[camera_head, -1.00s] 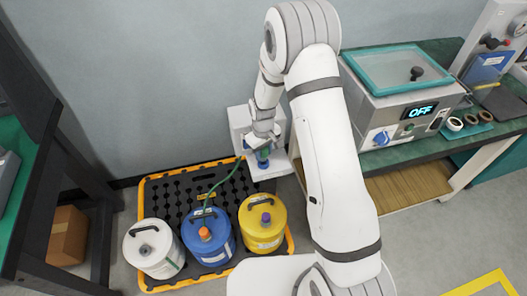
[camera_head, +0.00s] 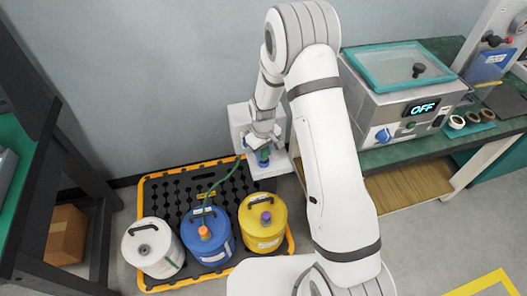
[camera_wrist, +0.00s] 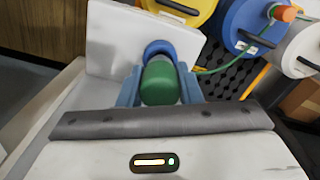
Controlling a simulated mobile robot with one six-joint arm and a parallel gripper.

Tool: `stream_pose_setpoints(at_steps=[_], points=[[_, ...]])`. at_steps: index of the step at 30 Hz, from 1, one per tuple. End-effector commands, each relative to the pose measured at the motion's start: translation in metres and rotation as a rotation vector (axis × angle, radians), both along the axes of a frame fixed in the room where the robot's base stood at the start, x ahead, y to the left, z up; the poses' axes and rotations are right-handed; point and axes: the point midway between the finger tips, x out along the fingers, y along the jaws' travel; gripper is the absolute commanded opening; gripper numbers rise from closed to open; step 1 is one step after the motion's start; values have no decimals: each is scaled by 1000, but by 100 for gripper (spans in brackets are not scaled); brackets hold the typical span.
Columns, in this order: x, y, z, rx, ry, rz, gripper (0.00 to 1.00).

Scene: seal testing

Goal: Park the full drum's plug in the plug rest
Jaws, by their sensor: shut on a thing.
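My gripper (camera_head: 262,153) points down over the white stand at the wall and is shut on a green plug (camera_wrist: 160,84). In the wrist view, the blue fingers of my gripper (camera_wrist: 160,78) flank the plug. A blue ring (camera_wrist: 158,48) shows just beyond its far end; I cannot tell whether it belongs to the plug or the rest. A green tether (camera_head: 222,178) runs from the plug to the blue drum (camera_head: 206,246), which has an orange fitting on top. The white stand (camera_head: 278,166), seemingly the plug rest, has a base and an upright back panel. Whether the plug is seated is hidden.
A white drum (camera_head: 165,262) and a yellow drum (camera_head: 263,238) flank the blue one on a black pallet with a yellow rim (camera_head: 143,205). A bench with a teal-lidded tank (camera_head: 398,90) stands right. A dark rack (camera_head: 35,110) stands left.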

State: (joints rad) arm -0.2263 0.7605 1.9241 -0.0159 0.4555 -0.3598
Motion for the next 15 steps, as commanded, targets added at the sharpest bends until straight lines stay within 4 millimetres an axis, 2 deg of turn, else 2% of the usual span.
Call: stream_pose_setpoints(at_steps=[15], points=[[0, 0, -11, 0, 0, 0, 7]])
